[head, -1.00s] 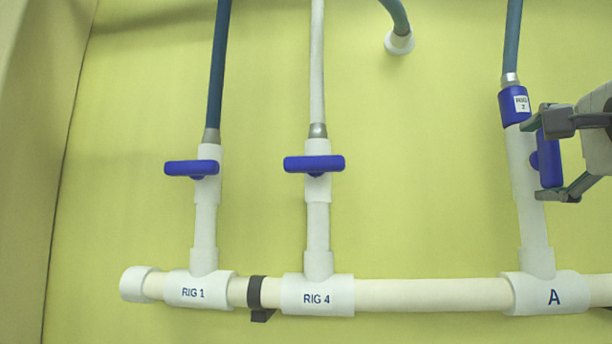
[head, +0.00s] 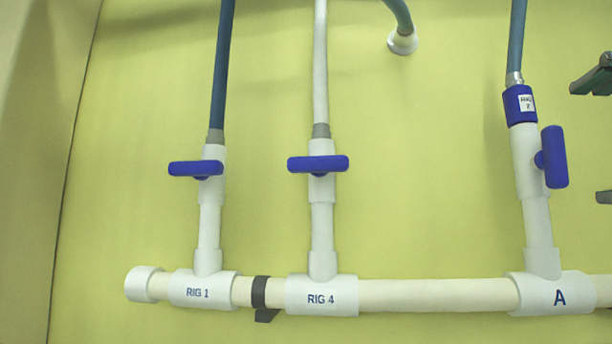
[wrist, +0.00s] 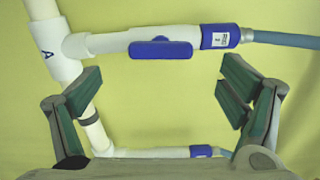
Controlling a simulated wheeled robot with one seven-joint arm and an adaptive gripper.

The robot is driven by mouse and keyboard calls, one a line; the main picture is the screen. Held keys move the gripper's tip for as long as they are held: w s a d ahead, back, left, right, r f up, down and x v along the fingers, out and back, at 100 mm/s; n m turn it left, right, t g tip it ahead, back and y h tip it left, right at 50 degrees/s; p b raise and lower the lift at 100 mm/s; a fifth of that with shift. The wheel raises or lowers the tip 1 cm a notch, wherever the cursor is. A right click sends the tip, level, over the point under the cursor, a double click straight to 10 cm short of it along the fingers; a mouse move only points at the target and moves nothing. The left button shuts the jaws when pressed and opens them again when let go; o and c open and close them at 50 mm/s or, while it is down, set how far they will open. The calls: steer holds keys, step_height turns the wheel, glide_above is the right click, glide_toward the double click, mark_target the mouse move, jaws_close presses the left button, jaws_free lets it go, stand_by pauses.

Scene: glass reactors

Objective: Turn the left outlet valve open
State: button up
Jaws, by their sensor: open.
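The valve on the branch labelled A has a blue handle (head: 554,157) that lies along its white pipe, slightly tilted. The same handle (wrist: 160,49) shows in the wrist view, parallel to the pipe. My gripper (head: 597,138) is only partly visible at the right edge of the head view, to the right of the handle and apart from it. In the wrist view my gripper (wrist: 163,92) is open and empty, its fingers spread below the handle in the picture. The RIG 1 handle (head: 196,168) and RIG 4 handle (head: 318,163) lie crosswise to their pipes.
A white horizontal pipe (head: 430,294) joins the branches along the yellow-green wall. Blue hoses (head: 221,70) and a white hose (head: 320,65) rise from the valves. In the wrist view, another branch with a blue collar (wrist: 200,151) runs along the bottom.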

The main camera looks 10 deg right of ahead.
steer(key=v, duration=0.3)
steer(key=shift+s+a, duration=0.15)
steer(key=shift+s, duration=0.2)
steer(key=w+a+f+n+g+y, duration=0.2)
steer(key=a+f+n+g, duration=0.15)
steer(key=f, duration=0.45)
steer(key=w+a+f+n+g+y, duration=0.2)
steer(key=a+f+n, duration=0.2)
steer(key=f, duration=0.4)
steer(key=w+a+f+n+g+y, duration=0.2)
steer(key=a+f+n, duration=0.15)
steer(key=f, duration=0.45)
steer(key=s+a+f+n+g+h, duration=0.15)
steer(key=s+f+n+g, duration=0.35)
steer(key=f, duration=0.5)
steer(key=s+a+f+n+g, duration=0.2)
steer(key=s+f+n+g, duration=0.3)
steer(key=f, duration=0.4)
step_height(320, 180, up, 16)
steer(key=n+t+p, duration=0.1)
steer(key=t+p, duration=0.3)
steer(key=p, duration=1)
steer(key=shift+s+p, duration=0.3)
steer(key=shift+s, duration=0.1)
